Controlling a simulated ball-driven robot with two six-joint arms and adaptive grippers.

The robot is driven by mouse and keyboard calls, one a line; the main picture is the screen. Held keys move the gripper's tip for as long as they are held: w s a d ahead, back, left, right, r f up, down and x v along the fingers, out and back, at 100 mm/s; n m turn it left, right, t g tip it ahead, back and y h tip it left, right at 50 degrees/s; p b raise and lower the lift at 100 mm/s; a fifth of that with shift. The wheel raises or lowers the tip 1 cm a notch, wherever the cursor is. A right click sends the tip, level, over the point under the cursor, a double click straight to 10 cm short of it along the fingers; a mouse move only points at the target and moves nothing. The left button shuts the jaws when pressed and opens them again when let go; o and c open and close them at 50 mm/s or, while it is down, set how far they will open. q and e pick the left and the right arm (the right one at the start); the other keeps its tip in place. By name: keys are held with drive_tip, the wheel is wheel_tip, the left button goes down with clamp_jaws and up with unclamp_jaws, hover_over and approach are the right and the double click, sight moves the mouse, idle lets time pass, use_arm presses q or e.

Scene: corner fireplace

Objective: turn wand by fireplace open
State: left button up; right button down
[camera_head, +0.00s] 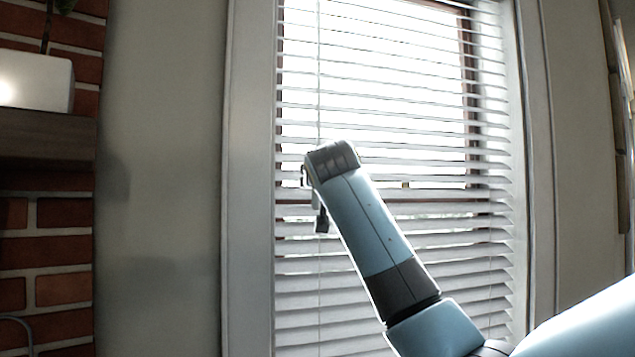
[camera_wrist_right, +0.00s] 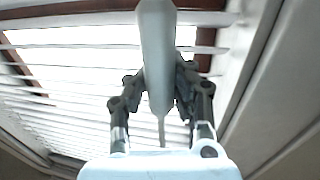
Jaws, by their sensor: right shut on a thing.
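The white blinds (camera_head: 400,240) hang in the window, and bright light shows between their slats. A thin wand (camera_head: 319,70) hangs down their left side in the head view. In the right wrist view the pale wand (camera_wrist_right: 157,45) runs down from the top between the fingers, tapering to a thin end. My right gripper (camera_wrist_right: 160,85) is shut on the wand. In the head view my right gripper (camera_head: 321,218) is mostly hidden behind my right wrist, close in front of the slats. My left gripper is not in view.
The window frame (camera_head: 247,180) stands just left of the wand. Further left are a bare wall, the brick fireplace (camera_head: 62,290) and a dark mantel (camera_head: 45,135) with a white planter (camera_head: 35,82). The wall between frame and bricks is clear.

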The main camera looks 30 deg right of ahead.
drive_tip(key=m+g+h+b, duration=0.2)
drive_tip(key=f+m+g+h+b, duration=0.1)
drive_tip(key=m+g+h+b, duration=0.1)
drive_tip(key=h, duration=0.1)
drive_tip(key=shift+a+g+b, duration=0.1)
drive_tip(key=shift+g+b, duration=0.2)
drive_tip(key=shift+r+m+g+h+b, duration=0.15)
drive_tip(key=shift+m+g+h+b, duration=0.6)
drive_tip(key=shift+m+g, duration=0.4)
drive_tip(key=shift+r+m+g+h+b, duration=0.1)
drive_tip(key=shift+m+g+h+b, duration=0.7)
drive_tip(key=shift+g, duration=0.55)
drive_tip(key=shift+m, duration=0.25)
drive_tip(key=c, duration=1.4)
unclamp_jaws()
drive_tip(key=o, duration=0.3)
drive_tip(key=shift+r, duration=0.2)
drive_tip(key=shift+s, duration=0.1)
drive_tip(key=v, duration=1.2)
